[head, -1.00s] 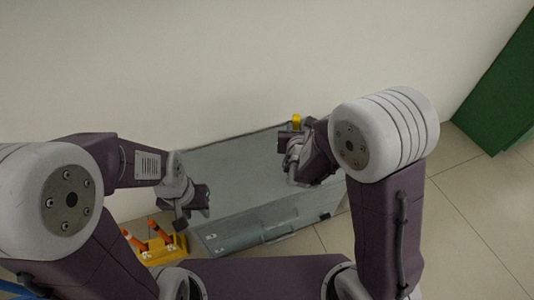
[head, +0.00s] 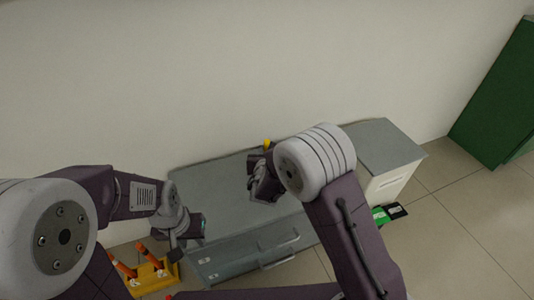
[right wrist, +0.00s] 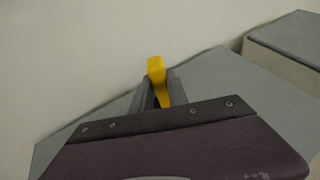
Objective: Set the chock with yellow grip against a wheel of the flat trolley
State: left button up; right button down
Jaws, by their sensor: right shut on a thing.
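The yellow grip (right wrist: 156,72) of the chock stands up between the fingers of my right gripper (right wrist: 155,95) in the right wrist view. In the head view only a small yellow tip of the grip (head: 267,144) shows, just beyond my right gripper (head: 257,168). That gripper is shut on the chock, over the grey top near the wall. The chock's body is hidden. My left gripper (head: 184,237) is over the left front end of the grey top; its jaw opening cannot be made out. I cannot make out the flat trolley or its wheels.
A grey cabinet (head: 215,192) with a front handle stands along the wall. A pale unit (head: 385,143) adjoins its right end. Green and black items (head: 382,215) lie beside it. A yellow thing with orange posts (head: 150,277) is at lower left. Floor at right is clear.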

jog(key=shift+f+b, duration=0.15)
jog(key=shift+b, duration=0.15)
jog(key=c, duration=1.3)
grip_release()
jog(key=shift+s+r+p, duration=0.2)
jog(key=shift+r+p, duration=0.2)
jog(key=shift+p, duration=0.05)
jog(key=p+v, duration=0.3)
jog(key=v, duration=0.8)
jog(key=shift+s, duration=0.3)
